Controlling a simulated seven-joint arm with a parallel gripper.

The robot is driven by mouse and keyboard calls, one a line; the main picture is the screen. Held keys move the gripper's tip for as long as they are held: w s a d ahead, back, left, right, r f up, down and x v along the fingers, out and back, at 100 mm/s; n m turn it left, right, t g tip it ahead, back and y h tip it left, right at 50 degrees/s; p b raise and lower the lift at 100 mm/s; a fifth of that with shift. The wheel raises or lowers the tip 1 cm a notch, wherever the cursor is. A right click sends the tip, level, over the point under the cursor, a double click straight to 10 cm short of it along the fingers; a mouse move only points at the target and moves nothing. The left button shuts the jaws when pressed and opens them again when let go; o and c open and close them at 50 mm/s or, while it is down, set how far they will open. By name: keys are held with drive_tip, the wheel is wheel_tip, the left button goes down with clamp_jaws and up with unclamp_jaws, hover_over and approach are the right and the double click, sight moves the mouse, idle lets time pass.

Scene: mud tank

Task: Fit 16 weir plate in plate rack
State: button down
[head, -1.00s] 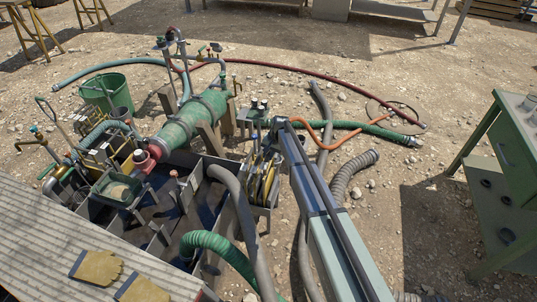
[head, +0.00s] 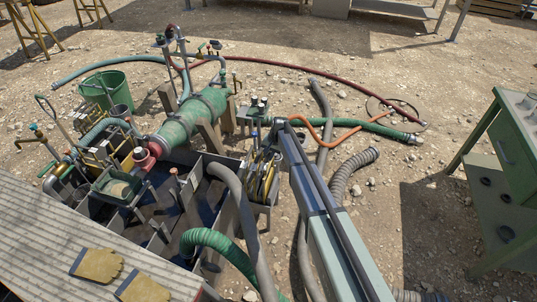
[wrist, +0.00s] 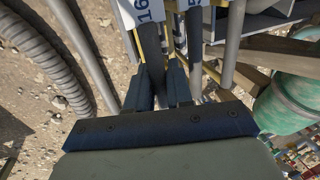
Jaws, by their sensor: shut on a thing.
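In the wrist view my gripper (wrist: 160,68) is shut on a dark grey upright piece that runs from between its fingers up to a blue-and-white tag marked 16. I take this to be the 16 weir plate (wrist: 150,42). Its far end is cut off by the top of the picture, so I cannot tell how it is seated. In the head view the plate rack (head: 270,191), with yellow-edged plates in it, stands at the tank's right end, just left of my arm's tip. My arm hides the gripper there.
A second numbered tag (wrist: 194,3) sits close right of the 16 tag. A ribbed grey hose (wrist: 45,62) lies at left in the wrist view. The green pump body (head: 190,122), a thick grey hose (head: 232,190) and an orange hose (head: 322,145) lie around the rack.

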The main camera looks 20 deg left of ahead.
drive_tip(key=shift+f, duration=1)
idle(0.8)
drive_tip(key=c, duration=0.9)
unclamp_jaws()
drive_tip(key=v, duration=1.3)
drive_tip(key=shift+d+r, duration=0.1)
drive_tip(key=shift+r, duration=0.25)
drive_tip(key=shift+n, duration=0.3)
